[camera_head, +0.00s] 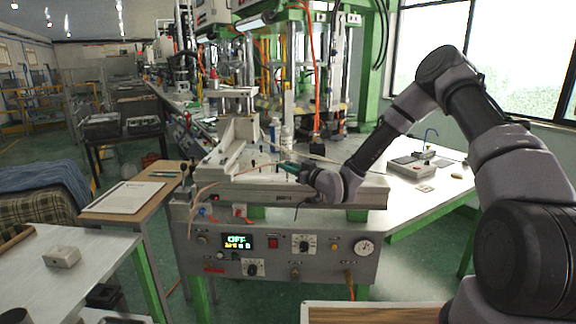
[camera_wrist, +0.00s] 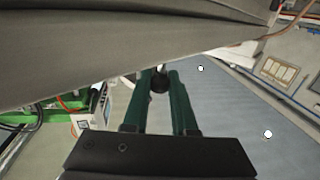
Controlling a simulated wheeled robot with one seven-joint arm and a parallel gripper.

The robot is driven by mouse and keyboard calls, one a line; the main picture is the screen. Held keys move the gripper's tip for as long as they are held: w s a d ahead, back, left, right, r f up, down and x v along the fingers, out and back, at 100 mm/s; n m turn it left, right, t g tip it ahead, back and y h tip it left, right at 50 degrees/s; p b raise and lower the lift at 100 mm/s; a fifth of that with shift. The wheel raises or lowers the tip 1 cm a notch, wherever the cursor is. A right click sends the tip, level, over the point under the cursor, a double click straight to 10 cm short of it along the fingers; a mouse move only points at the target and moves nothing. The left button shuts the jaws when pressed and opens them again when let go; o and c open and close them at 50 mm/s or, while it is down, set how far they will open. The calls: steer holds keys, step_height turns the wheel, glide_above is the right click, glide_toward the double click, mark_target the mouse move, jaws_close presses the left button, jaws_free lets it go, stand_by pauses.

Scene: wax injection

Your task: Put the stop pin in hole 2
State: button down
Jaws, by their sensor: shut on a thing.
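In the wrist view my gripper (camera_wrist: 160,85) is shut on the stop pin, whose dark rounded end (camera_wrist: 159,83) shows between the green fingertips. The pin is too small to make out in the head view. I cannot tell which hole is hole 2, or whether the pin touches the bed.
The control panel (camera_head: 290,248) with a lit display is on the machine's front. A clamp frame (camera_head: 238,130) stands behind and left of my gripper. A white bottle (camera_head: 287,135) stands behind it. A grey box (camera_head: 408,167) sits on the right bench.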

steer(key=shift+f, duration=0.3)
steer(key=c, duration=0.6)
jaws_free()
steer(key=shift+c, duration=0.2)
steer(key=v, duration=1)
steer(key=shift+s+d, duration=0.25)
steer(key=shift+s, duration=0.05)
steer(key=shift+r, duration=0.1)
